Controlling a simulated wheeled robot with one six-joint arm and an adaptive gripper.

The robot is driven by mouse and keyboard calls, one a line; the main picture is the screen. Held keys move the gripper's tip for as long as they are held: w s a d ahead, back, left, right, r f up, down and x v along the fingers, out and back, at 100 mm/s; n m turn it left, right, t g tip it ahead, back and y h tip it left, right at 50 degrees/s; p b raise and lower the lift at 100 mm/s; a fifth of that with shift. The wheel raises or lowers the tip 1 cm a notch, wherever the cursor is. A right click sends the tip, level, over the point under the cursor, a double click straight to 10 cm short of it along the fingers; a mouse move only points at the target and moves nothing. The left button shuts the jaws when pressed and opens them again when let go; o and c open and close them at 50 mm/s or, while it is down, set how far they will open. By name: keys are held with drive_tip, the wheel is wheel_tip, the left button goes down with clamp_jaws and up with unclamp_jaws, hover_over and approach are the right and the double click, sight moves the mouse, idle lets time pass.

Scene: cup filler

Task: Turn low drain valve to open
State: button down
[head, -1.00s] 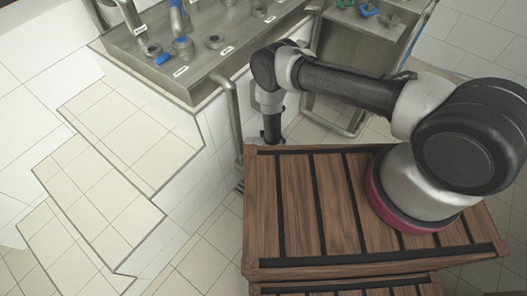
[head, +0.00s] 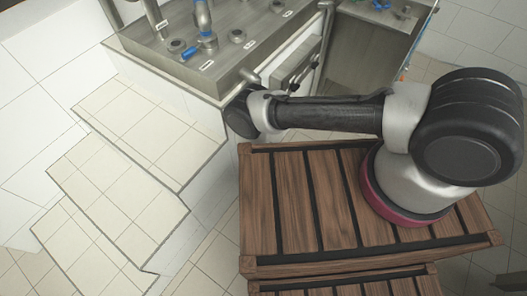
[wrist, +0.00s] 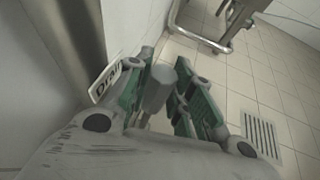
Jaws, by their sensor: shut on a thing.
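In the wrist view, my gripper (wrist: 166,80) has its green-padded fingers closed around a grey valve handle (wrist: 156,92). A white label reading "Drain" (wrist: 107,82) sits on the wall just left of the handle. The fingers cover part of the handle, and the valve body is hidden. In the head view, my wrist is low against the side of the metal counter (head: 152,48). My gripper and the valve are hidden there behind my arm and the wooden slatted platform.
Tiled steps (head: 150,125) descend at the left. Blue-handled valves (head: 204,20) stand on the counter. In the wrist view, a metal pipe frame (wrist: 205,35) stands over the tiled floor, with a floor grate (wrist: 262,135) at the right.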

drive_tip(key=shift+s, duration=0.15)
drive_tip(key=shift+a, duration=0.1)
drive_tip(key=c, duration=1.2)
unclamp_jaws()
drive_tip(key=shift+c, duration=0.2)
wheel_tip(320, 180, up, 10)
drive_tip(key=shift+f, duration=0.1)
